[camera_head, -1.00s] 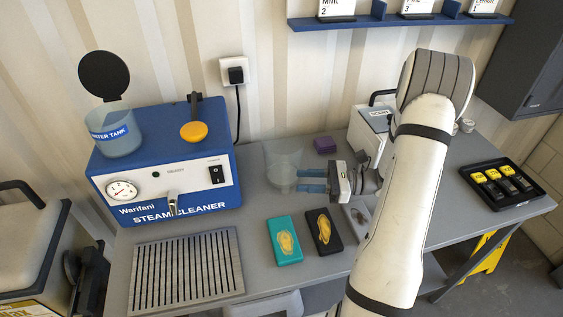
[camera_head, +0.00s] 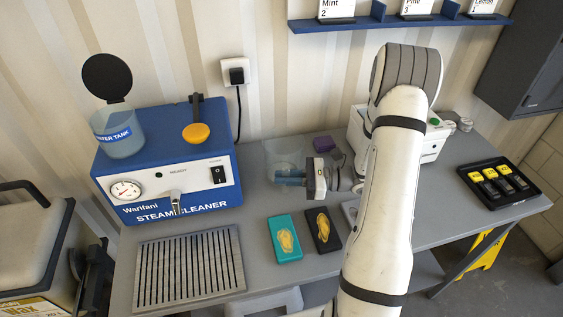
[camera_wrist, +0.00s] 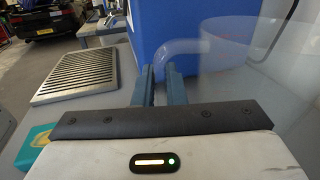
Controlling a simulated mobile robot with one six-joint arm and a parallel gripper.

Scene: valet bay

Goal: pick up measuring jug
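The measuring jug (camera_head: 271,151) is clear and see-through, and stands on the grey bench right of the steam cleaner. In the wrist view its wide body (camera_wrist: 272,70) fills the right side, and its curved handle reaches left to the fingers. My gripper (camera_head: 282,177) comes in from the right with its blue fingers in front of the jug. In the wrist view the fingertips (camera_wrist: 160,72) are close together, one on each side of the handle, and look shut on it. The glassy handle makes the exact contact hard to see.
The blue steam cleaner (camera_head: 165,165) stands close on the left, behind a slatted grille (camera_head: 190,268). A teal box (camera_head: 284,238) and a black box (camera_head: 323,230) lie in front. A purple block (camera_head: 324,144) lies behind, and a white machine (camera_head: 428,137) stands right.

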